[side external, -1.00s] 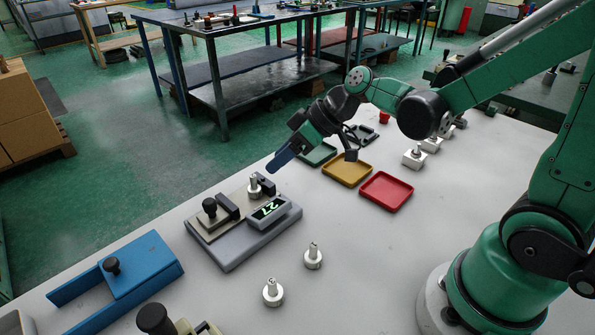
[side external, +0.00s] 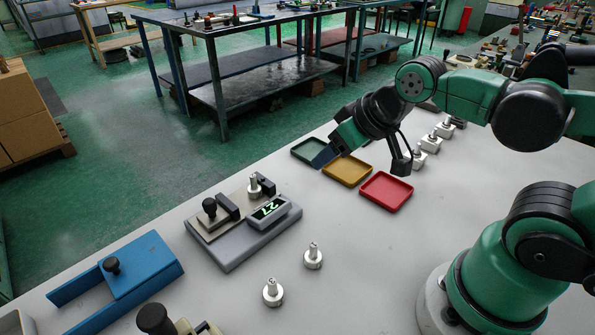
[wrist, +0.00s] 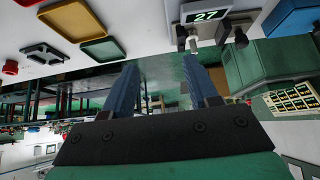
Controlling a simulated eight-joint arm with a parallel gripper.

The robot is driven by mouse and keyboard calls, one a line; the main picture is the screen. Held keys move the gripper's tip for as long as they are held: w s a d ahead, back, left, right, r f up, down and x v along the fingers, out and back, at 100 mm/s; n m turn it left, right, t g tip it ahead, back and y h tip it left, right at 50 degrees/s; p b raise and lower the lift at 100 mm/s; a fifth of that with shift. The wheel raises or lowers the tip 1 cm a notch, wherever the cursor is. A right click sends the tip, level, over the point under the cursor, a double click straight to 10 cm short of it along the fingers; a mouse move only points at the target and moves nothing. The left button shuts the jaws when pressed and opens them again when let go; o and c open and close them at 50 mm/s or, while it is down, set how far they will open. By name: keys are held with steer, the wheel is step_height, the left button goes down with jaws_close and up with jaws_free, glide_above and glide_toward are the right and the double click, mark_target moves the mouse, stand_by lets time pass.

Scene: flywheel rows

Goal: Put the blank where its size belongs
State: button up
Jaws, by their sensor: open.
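A silver blank (side external: 255,188) with an upright stem stands on the grey gauge (side external: 228,250), whose display (side external: 269,209) reads 27. The gauge display also shows in the wrist view (wrist: 206,15). Two similar silver blanks, one nearer the gauge (side external: 313,258) and one in front (side external: 273,293), stand on the table. A green tray (side external: 304,147), a yellow tray (side external: 347,172) and a red tray (side external: 387,192) lie in a row and look empty. My gripper (side external: 322,159) is tilted above the green and yellow trays. In the wrist view its blue fingers (wrist: 162,85) are apart with nothing between them.
A blue fixture (side external: 125,275) with a black knob lies at the lower left. A dark tray (wrist: 45,52) and a red object (wrist: 10,67) show in the wrist view. Table between gauge and trays is clear.

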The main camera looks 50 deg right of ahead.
steer(key=shift+w, duration=0.1)
steer(key=n+g+y, duration=0.1)
steer(key=n+y, duration=0.3)
steer(key=n, duration=0.1)
glide_toward(247, 195)
steer(key=n+y, duration=0.1)
steer(key=w+n+y, duration=0.1)
steer(key=n+y, duration=0.2)
steer(key=shift+w+d+f+y, duration=0.3)
steer(key=shift+w+d+f, duration=0.05)
steer(key=shift+w+f+n+t+y, duration=0.3)
steer(key=shift+f+n+y, duration=0.45)
steer(key=shift+n, duration=0.35)
steer(key=shift+x, duration=2.75)
jaws_close()
